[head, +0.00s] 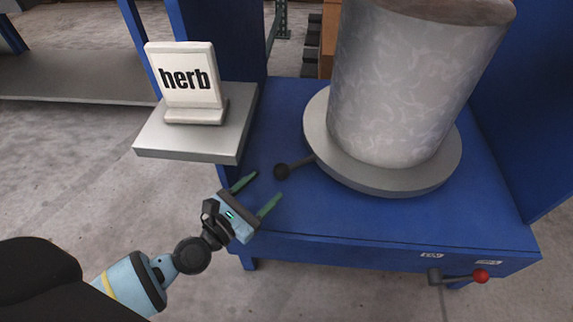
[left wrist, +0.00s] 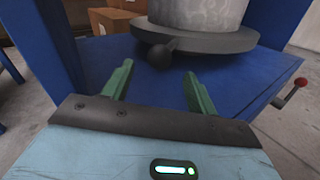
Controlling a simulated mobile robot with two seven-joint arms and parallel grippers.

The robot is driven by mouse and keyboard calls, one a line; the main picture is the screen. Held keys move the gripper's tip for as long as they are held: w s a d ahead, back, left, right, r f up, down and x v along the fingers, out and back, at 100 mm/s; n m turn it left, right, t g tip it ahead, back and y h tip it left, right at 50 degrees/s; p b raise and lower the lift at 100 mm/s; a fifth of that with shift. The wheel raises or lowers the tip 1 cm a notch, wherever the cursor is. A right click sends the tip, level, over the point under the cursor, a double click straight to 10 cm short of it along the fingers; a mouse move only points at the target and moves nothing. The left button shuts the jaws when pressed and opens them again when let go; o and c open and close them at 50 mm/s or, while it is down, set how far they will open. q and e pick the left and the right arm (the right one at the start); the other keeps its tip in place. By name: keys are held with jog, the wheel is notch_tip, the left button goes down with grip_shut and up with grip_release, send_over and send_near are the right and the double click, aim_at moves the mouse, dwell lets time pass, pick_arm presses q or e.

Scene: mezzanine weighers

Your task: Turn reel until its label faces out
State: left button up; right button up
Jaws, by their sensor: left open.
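The reel (head: 398,85) is a tall grey mottled cylinder with a brownish top. It stands upright on a round grey turntable (head: 390,178) on a blue bench. No label shows on the side of the reel facing me. A dark ball-ended handle (head: 282,171) sticks out from the turntable toward the left; the ball also shows in the left wrist view (left wrist: 160,56). My left gripper (head: 262,191) is open and empty, with green fingers pointing toward the ball but apart from it. In the left wrist view the reel (left wrist: 195,14) is cut off at the top. My right gripper is not in view.
A white sign reading "herb" (head: 189,78) stands on a grey shelf (head: 190,146) left of the bench. A crank with a red knob (head: 481,276) juts from the bench's front right. Blue side panels (head: 530,110) flank the reel. The bench top (head: 300,212) in front is clear.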

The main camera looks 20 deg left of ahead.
aim_at(277, 177)
pick_arm(q)
jog(key=shift+x, duration=3.9)
grip_shut()
jog(key=shift+s, duration=0.1)
